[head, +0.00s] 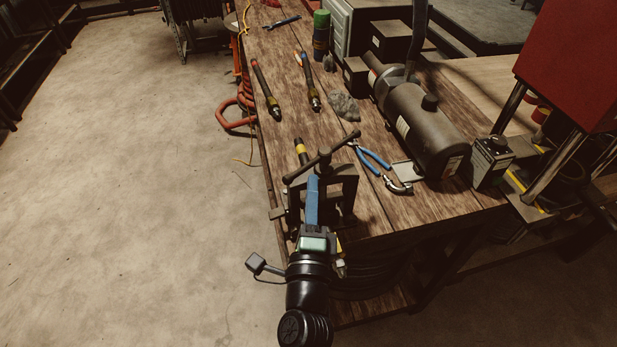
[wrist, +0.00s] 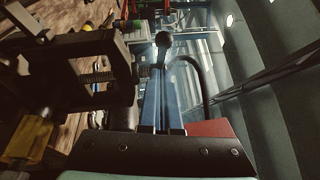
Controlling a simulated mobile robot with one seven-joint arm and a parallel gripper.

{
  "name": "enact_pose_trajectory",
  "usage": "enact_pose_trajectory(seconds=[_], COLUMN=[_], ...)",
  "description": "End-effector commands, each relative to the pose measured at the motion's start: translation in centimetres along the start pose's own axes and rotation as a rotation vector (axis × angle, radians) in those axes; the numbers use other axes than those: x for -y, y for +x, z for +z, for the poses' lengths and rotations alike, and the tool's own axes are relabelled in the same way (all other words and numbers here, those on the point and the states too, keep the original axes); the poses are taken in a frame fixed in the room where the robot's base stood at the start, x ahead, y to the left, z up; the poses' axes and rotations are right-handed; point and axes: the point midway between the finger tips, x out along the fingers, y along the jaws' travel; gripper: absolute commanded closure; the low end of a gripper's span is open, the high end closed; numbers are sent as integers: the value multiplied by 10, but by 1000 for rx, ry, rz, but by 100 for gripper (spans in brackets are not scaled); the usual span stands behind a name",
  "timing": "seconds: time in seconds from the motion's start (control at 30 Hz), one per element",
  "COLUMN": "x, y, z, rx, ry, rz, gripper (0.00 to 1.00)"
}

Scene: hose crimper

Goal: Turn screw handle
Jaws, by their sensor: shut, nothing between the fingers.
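The screw handle (head: 322,157) is a dark T-bar with ball ends on top of a black clamp (head: 345,183) at the near end of the workbench. The bar slants from lower left to upper right in the head view. My gripper (head: 314,180), with blue fingers, is shut and empty just below the bar, in front of the clamp. In the wrist view the blue fingers (wrist: 166,75) point toward a dark ball end (wrist: 163,39) of the handle, and the clamp body (wrist: 75,68) fills the left. I cannot tell whether the fingers touch the bar.
Blue-handled pliers (head: 374,158) lie right of the clamp. A large dark cylindrical machine (head: 425,125) and a small black box (head: 492,160) stand further right. Two hoses (head: 265,90) (head: 309,85) lie behind. The floor (head: 130,200) left of the bench is clear.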

Motion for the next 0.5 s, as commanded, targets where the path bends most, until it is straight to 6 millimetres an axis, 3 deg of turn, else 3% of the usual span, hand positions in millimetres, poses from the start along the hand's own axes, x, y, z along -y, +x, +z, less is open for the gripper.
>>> enact_pose_trajectory(seconds=[0.5], x=[0], y=[6], z=[7], rx=[-1], ry=[-1], rz=[0], gripper=[100])
